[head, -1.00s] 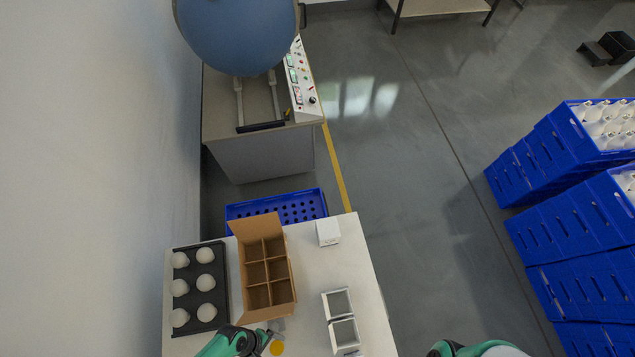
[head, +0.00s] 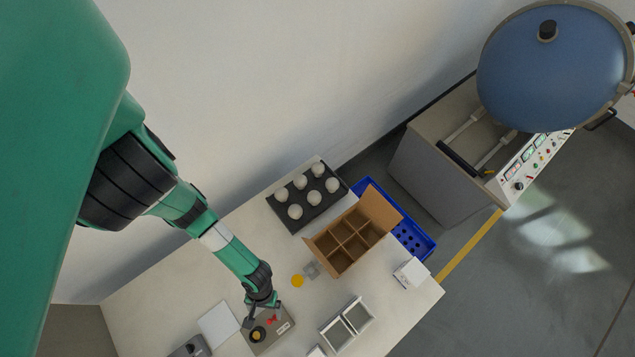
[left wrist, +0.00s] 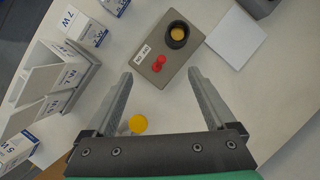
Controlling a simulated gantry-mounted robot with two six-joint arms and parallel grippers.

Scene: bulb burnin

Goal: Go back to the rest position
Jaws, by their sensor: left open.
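My left gripper (head: 261,305) is open and empty. It hangs over the white table (head: 160,290), near a grey box (head: 280,334) with a red button (head: 273,320) and a round black socket (head: 257,334). In the left wrist view the open fingers (left wrist: 159,76) point toward the grey box (left wrist: 150,80), with nothing between them. The red button (left wrist: 159,63) and the socket with its yellow centre (left wrist: 178,35) show clear of the fingers. My right gripper is not in view.
A black tray (head: 317,209) of white bulbs, a divided cardboard box (head: 373,213) and a yellow disc (head: 297,281) are on the table. White cartons (head: 347,324) stand near the front. A white pad (head: 218,325) lies left of the grey box. A blue crate (head: 424,243) is beyond the table.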

